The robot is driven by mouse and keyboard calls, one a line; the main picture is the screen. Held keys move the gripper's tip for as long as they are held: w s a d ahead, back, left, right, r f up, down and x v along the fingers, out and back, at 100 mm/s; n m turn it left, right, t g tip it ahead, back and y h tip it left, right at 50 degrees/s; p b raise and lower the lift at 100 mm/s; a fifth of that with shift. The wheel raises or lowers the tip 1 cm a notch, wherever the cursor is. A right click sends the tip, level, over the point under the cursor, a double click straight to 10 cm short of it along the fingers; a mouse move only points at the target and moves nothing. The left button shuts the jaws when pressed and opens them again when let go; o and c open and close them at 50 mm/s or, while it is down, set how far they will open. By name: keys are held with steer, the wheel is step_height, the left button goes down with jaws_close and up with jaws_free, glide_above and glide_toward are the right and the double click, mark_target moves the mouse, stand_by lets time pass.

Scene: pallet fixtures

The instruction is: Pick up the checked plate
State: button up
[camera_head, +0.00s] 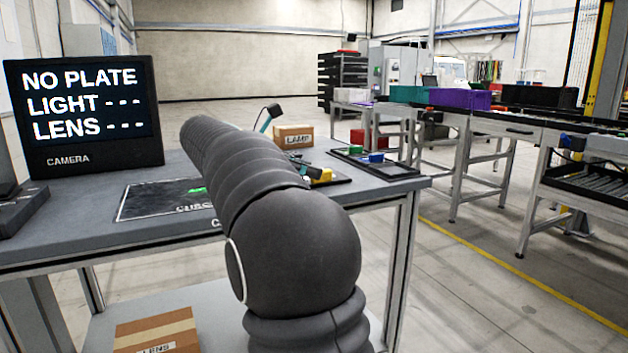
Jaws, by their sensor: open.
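No checked plate can be made out in the camera_head view. My dark grey arm fills the middle of the picture and reaches over the grey workbench (80,232), hiding part of its top. My gripper cannot be made out beyond the arm. A black panel (150,203) with partly covered lettering and a small green mark lies on the bench left of my arm. A screen (84,115) at the back left reads "NO PLATE", "LIGHT ---" and "LENS ---".
A box labelled LAMP (293,136) and a black tray (395,172) with small coloured blocks are on the bench right of my arm. A LENS box (157,332) sits on the lower shelf. Other tables with coloured bins (460,99) stand right, across open floor (440,290).

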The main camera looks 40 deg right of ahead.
steer(key=x, duration=0.3)
steer(key=shift+d+f, duration=0.1)
steer(key=shift+d, duration=0.1)
jaws_close()
